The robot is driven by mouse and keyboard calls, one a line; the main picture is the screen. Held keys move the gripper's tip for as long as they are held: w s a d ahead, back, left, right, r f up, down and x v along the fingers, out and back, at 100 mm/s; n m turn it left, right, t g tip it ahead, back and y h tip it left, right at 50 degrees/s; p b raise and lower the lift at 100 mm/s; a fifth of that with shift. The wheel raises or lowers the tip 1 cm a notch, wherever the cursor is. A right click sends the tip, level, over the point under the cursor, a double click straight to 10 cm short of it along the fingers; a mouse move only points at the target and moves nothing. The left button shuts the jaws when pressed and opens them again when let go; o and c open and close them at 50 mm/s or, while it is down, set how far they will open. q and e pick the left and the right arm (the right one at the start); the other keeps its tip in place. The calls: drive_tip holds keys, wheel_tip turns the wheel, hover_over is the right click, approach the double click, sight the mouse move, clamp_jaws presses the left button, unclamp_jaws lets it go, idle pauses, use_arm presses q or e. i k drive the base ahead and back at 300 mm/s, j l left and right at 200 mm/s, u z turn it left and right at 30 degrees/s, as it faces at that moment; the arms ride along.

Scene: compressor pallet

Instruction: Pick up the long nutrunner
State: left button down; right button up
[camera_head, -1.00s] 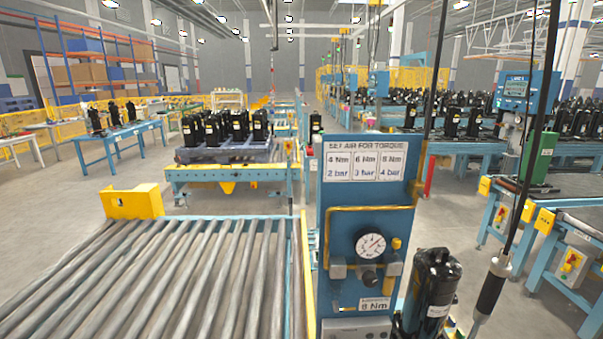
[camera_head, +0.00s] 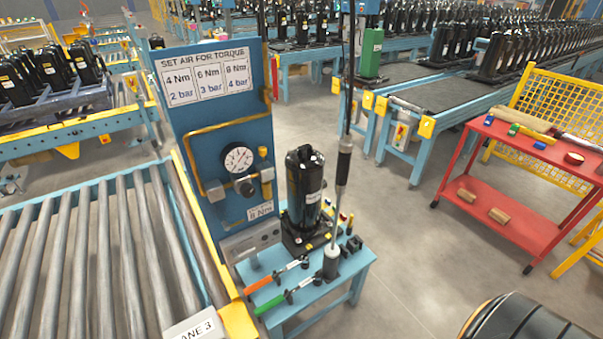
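A long, slim tool that looks like the long nutrunner (camera_head: 342,170) hangs upright on a dark line, just right of the black compressor (camera_head: 304,190). It has a dark grip and a thin shaft. Its lower end meets a grey cylindrical piece (camera_head: 331,262) on the small blue table (camera_head: 352,280); I cannot tell whether it rests inside it. An orange-handled tool (camera_head: 265,284) and a green-handled tool (camera_head: 272,304) lie on the table's left part.
A blue torque panel with a gauge (camera_head: 238,159) stands behind the table's left side. A roller conveyor (camera_head: 100,260) fills the lower left. A red cart (camera_head: 510,180) stands at right. Open floor lies between cart and table. A dark rounded shape (camera_head: 525,325) fills the bottom right corner.

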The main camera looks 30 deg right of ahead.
sight(332, 251)
drive_tip(key=z, duration=1.2)
drive_tip(key=i+l+u, duration=0.45)
drive_tip(key=l, duration=0.15)
drive_tip(key=l+u, duration=0.2)
drive_tip(key=l, duration=0.15)
drive_tip(key=i+l+u, duration=0.2)
drive_tip(key=l, duration=0.15)
drive_tip(key=k, duration=0.65)
drive_tip(key=i, duration=1.25)
